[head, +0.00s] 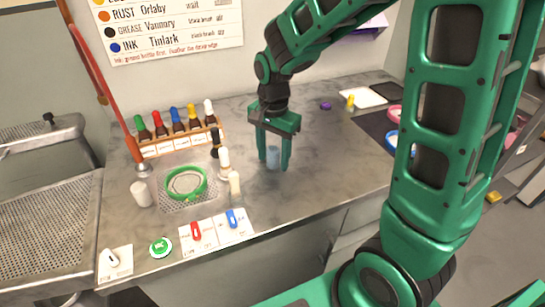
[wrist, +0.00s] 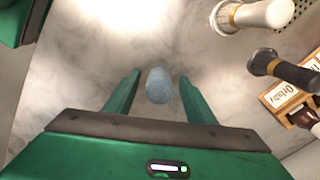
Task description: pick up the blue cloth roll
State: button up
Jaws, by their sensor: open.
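The blue cloth roll (head: 273,157) stands upright on the grey stone-patterned counter in the head view. My gripper (head: 273,163) points down over it, with a green finger on either side of the roll. In the wrist view the roll (wrist: 159,86) shows between the two fingertips of my open gripper (wrist: 160,85). Gaps show on both sides of the roll there, so the fingers do not appear to touch it. In the head view the fingers partly hide the roll's sides.
A green hoop (head: 186,184) lies front left. The counter (head: 310,165) right of the roll is clear.

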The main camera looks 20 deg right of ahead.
aim_at(273, 149)
jog(key=c, duration=1.2)
notch_tip(273, 149, up, 10)
jog(key=shift+r, duration=0.1)
